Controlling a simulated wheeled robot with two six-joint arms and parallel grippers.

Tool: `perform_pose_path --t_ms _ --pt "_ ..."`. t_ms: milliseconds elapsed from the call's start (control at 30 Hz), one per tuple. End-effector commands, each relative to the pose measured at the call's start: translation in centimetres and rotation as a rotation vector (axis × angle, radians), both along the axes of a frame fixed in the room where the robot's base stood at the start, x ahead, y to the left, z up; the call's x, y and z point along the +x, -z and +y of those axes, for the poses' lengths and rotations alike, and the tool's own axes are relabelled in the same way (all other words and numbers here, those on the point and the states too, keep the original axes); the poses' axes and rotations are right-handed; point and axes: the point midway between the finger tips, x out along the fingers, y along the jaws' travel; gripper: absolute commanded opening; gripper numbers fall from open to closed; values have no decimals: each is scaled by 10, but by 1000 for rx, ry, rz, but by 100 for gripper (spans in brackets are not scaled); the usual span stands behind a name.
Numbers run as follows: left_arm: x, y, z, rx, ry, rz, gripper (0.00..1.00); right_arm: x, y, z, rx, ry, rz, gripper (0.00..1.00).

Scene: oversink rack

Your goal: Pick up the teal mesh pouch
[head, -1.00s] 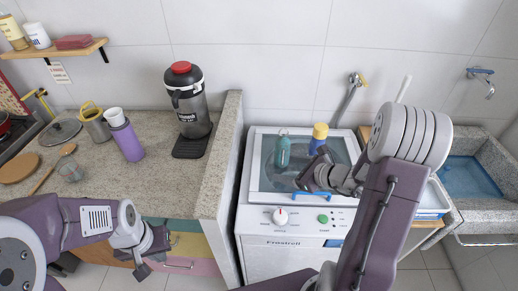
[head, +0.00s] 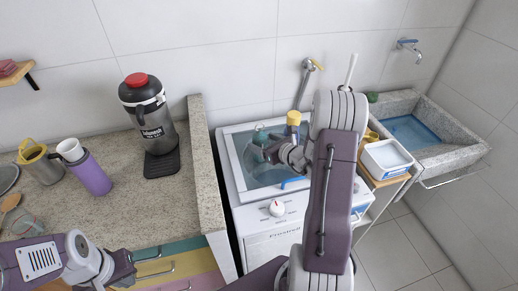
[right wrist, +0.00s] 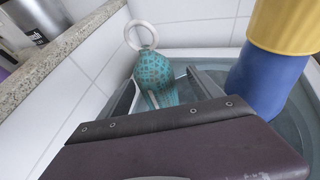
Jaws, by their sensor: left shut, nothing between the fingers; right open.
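The teal mesh pouch (head: 261,136) stands on the glass lid of the white washing machine (head: 272,210). In the right wrist view the pouch (right wrist: 154,70) has a teal net pattern and a white ring on top. My right gripper (head: 268,154) is open, just in front of the pouch. In the right wrist view its fingers (right wrist: 163,88) lie to either side of the pouch's lower part; I cannot tell whether they touch it. The palm hides the pouch's base. My left gripper (head: 110,278) is shut and empty, low at the left by the counter drawers.
A yellow-and-blue container (head: 293,120) stands close to the right of the pouch, also in the right wrist view (right wrist: 265,80). A stone-topped wall (head: 203,160) borders the machine's left side. A white tub (head: 387,157) and stone sink (head: 450,145) are to the right.

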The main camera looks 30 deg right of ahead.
Motion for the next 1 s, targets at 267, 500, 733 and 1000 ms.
perform_pose_path --t_ms 267,500,733,1000 --pt "0 -8 0 0 0 0 0 36 15 10 -1 -3 1 75" --pt "0 -8 0 0 0 0 0 47 20 11 0 0 1 75" --pt "0 -8 0 0 0 0 0 46 20 11 -1 0 0 33" --pt "0 -8 0 0 0 0 0 46 20 11 -1 0 0 4"
